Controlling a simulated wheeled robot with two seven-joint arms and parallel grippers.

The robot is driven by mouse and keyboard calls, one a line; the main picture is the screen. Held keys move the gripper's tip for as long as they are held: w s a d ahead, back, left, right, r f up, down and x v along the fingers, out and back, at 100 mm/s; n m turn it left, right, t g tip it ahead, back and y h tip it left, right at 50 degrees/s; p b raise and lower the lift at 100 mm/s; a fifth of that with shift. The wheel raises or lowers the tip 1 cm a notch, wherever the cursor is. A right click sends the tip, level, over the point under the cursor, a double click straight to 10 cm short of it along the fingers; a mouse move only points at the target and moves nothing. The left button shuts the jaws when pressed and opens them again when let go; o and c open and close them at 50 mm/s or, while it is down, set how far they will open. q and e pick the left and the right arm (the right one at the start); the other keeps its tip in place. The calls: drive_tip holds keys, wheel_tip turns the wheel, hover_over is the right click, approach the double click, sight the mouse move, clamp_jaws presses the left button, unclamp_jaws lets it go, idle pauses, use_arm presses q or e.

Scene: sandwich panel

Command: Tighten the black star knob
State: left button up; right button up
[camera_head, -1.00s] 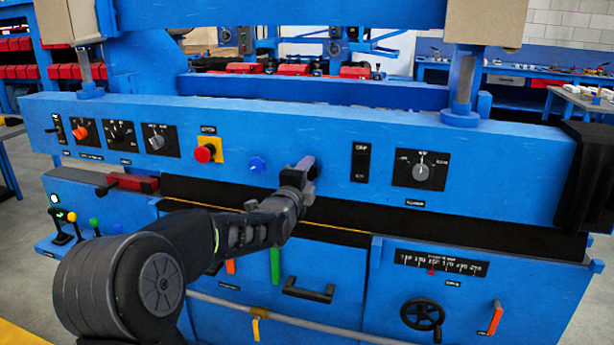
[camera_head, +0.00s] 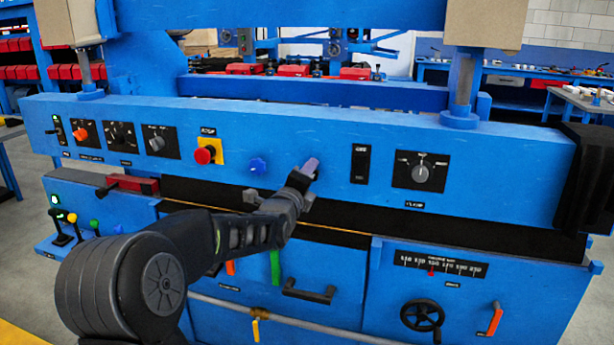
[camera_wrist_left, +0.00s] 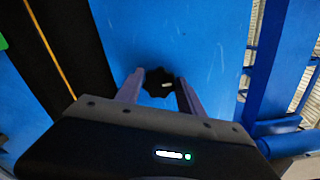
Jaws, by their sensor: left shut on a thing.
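The black star knob (camera_wrist_left: 158,81) sits on the blue panel face in the left wrist view. Its lobed rim shows between the two purple-grey fingers of my left gripper (camera_wrist_left: 161,86), one on each side. The left gripper is shut on the knob. There the gripper hides the black knob. My right gripper is in neither view.
The blue control panel (camera_head: 330,130) carries a red emergency button (camera_head: 204,154) left of the gripper and a grey rotary dial (camera_head: 421,173) to the right. Below are a black handle (camera_head: 308,294) and a black handwheel (camera_head: 422,315).

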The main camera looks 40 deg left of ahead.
use_arm(q)
drive_tip(key=o, duration=1.4)
drive_tip(key=shift+c, duration=0.2)
drive_tip(key=v, duration=0.7)
drive_tip(key=shift+s+d, duration=0.15)
drive_tip(key=shift+s, duration=0.25)
